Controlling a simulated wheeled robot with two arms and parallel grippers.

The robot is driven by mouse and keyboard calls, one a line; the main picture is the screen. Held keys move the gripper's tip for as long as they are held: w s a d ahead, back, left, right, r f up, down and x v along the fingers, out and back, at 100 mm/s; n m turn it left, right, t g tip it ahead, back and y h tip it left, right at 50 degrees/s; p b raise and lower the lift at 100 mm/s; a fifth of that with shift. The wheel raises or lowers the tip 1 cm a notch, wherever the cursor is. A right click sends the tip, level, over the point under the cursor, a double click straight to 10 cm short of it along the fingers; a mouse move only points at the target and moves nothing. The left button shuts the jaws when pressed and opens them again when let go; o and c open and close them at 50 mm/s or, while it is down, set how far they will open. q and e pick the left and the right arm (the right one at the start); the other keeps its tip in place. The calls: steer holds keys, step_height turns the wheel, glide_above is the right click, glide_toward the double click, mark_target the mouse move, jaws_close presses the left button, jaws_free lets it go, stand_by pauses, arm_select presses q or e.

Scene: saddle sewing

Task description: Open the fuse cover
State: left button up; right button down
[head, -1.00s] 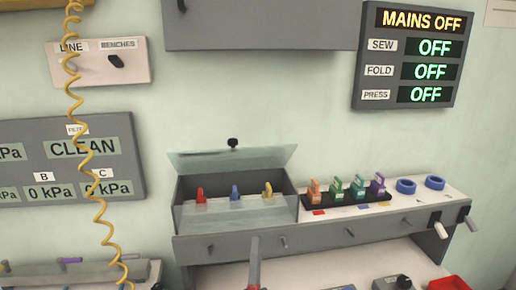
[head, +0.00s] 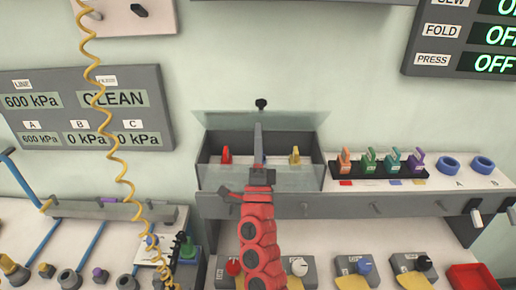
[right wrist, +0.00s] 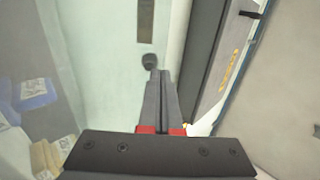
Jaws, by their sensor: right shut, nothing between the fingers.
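The fuse cover (head: 224,122) is a clear panel standing raised along the back of the grey fuse box (head: 204,172), with a black knob (head: 261,104) at its top edge. Red, blue and yellow fuses sit in the box behind its clear front. My right gripper (head: 258,127) is shut and empty. In the head view it overlaps the middle of the box and cover, with its tips below the knob. In the right wrist view the knob (right wrist: 149,61) shows just beyond the fingertips (right wrist: 160,74); contact cannot be told. The gripper hides most of the blue fuse.
A black rack (head: 378,178) of coloured fuses and two blue rings (head: 449,166) stand right of the box. Knob modules (head: 299,268) and a red tray (head: 474,277) lie below. A coiled yellow cord (head: 117,168) hangs at the left.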

mark_target(259, 113)
steer(key=shift+x, duration=0.8)
steer(key=shift+w+r+p, duration=0.25)
steer(key=shift+w+p, duration=0.1)
steer(key=shift+p, duration=0.05)
steer(key=r+p, duration=0.1)
steer(key=w+r+g+p, duration=0.1)
steer(key=p, duration=0.1)
steer(key=shift+d, duration=0.15)
steer(key=shift+w+r+g, duration=0.15)
steer(key=shift+g, duration=0.15)
steer(key=shift+w+r, duration=0.15)
steer(key=shift+w, duration=0.05)
steer(key=b+x, duration=0.2)
steer(key=x, duration=0.3)
steer(key=shift+w+b, duration=0.4)
steer(key=shift+w, duration=0.1)
steer(key=shift+w+a+r, duration=0.1)
steer(key=shift+w+a, duration=0.1)
steer(key=shift+w, duration=0.2)
steer(key=shift+d+r, duration=0.1)
steer(key=shift+r, duration=0.2)
